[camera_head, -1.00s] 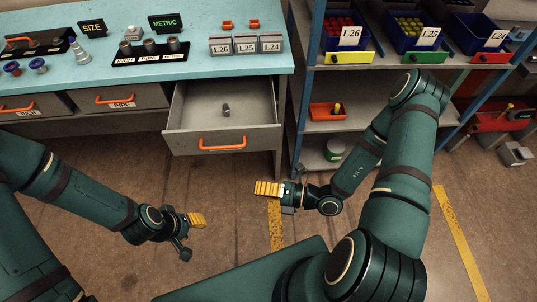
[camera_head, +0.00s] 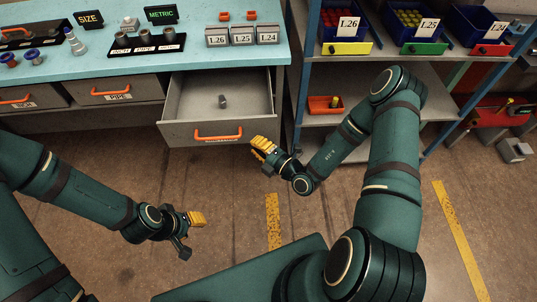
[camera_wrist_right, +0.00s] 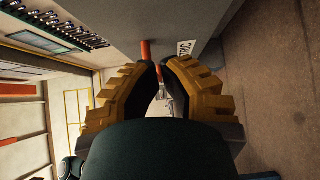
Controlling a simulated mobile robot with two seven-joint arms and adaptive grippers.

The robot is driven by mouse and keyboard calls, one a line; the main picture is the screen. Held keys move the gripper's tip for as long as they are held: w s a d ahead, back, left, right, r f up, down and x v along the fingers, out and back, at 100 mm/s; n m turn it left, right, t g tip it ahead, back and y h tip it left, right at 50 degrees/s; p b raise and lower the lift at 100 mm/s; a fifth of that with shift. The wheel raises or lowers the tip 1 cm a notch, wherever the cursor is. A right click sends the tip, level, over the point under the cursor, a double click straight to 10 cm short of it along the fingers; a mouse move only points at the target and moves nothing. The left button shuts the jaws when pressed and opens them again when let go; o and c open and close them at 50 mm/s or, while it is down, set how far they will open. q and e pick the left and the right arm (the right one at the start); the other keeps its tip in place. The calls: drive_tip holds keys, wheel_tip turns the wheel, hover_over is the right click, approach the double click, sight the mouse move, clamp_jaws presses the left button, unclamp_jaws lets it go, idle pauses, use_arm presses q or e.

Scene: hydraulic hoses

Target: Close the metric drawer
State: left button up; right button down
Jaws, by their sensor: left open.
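The metric drawer (camera_head: 190,132) is pulled out from under the turquoise bench, with a small grey fitting (camera_head: 222,101) standing inside. Its orange handle (camera_head: 217,134) is on the front; the label below is too small to read surely. My right gripper (camera_head: 256,146) is just in front of the right end of the drawer front, low and close to it. In the right wrist view its fingertips (camera_wrist_right: 159,62) come together with nothing held, and the handle (camera_wrist_right: 146,50) shows beyond them. I cannot tell whether it touches the drawer. My left gripper (camera_head: 203,218) is open and empty over the floor.
The pipe drawer (camera_head: 120,92) and another beside it are shut. Fittings and a METRIC sign (camera_head: 161,15) stand on the bench top (camera_head: 190,60). A blue-framed shelf (camera_head: 345,72) with bins stands close on the right. The floor before the drawer is clear.

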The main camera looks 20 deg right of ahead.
sight(250, 131)
use_arm(q)
drive_tip(key=shift+f, duration=0.3)
use_arm(e)
drive_tip(key=shift+w+d, duration=0.35)
drive_tip(key=shift+w, duration=0.4)
drive_tip(key=shift+w+d, duration=0.35)
drive_tip(key=shift+w, duration=0.4)
